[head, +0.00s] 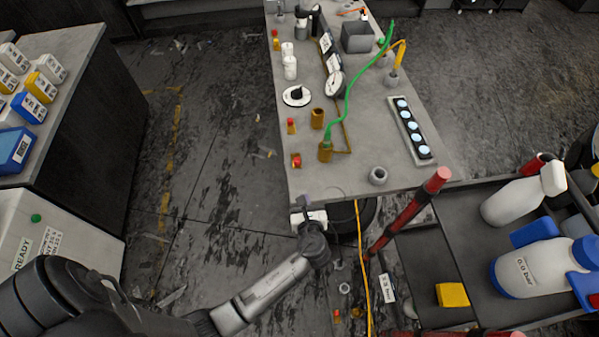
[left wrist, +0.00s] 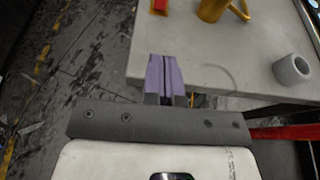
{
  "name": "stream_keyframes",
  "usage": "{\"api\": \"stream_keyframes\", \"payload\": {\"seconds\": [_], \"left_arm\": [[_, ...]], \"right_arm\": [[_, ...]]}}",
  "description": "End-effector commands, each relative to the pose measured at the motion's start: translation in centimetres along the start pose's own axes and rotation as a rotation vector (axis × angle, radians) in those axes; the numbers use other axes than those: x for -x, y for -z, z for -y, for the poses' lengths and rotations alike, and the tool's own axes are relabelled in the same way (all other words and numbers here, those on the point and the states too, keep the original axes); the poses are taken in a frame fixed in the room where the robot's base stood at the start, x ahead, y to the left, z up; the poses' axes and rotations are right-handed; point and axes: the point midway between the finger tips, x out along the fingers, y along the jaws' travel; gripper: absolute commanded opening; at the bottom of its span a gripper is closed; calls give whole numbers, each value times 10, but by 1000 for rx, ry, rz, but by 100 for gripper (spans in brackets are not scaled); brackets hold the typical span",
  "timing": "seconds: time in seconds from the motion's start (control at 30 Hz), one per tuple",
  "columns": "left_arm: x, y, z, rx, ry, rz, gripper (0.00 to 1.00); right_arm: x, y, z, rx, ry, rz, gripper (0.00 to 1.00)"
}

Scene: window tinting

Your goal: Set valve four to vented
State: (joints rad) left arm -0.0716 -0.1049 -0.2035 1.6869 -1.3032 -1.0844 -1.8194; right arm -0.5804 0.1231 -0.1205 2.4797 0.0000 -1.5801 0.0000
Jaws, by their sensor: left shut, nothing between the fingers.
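Small red-topped valves stand along the left edge of the grey bench (head: 340,180): one near the front corner (head: 296,160), one farther back (head: 291,126). I cannot read any number, so I cannot tell which is valve four. A red piece (left wrist: 159,6) shows at the top of the left wrist view. My left gripper (head: 308,217) is at the bench's front edge, short of the valves. Its purple fingers (left wrist: 164,78) are together and empty in the left wrist view. My right gripper is not in view.
A brass fitting (head: 325,151) with a green hose (head: 349,90) stands near the front valve. A grey ring (head: 378,175) and a strip of pale round discs (head: 411,131) are to the right. A cart (head: 423,262) with bottles stands front right. The bench's front left corner is clear.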

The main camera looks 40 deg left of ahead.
Motion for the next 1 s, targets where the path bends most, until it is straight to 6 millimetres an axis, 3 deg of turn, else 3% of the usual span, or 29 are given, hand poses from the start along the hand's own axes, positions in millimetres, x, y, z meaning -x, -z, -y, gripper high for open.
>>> {"api": "stream_keyframes", "payload": {"seconds": [0.17, 0.7, 1.0], "left_arm": [[-16, 0, 0, 0, -2, 3, 0], [-110, -4, 0, 2, 0, 2, 0], [-134, -11, 0, 1, 0, 0, 0]], "right_arm": [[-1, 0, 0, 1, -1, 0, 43], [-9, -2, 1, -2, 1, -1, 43], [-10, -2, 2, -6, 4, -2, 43]]}}
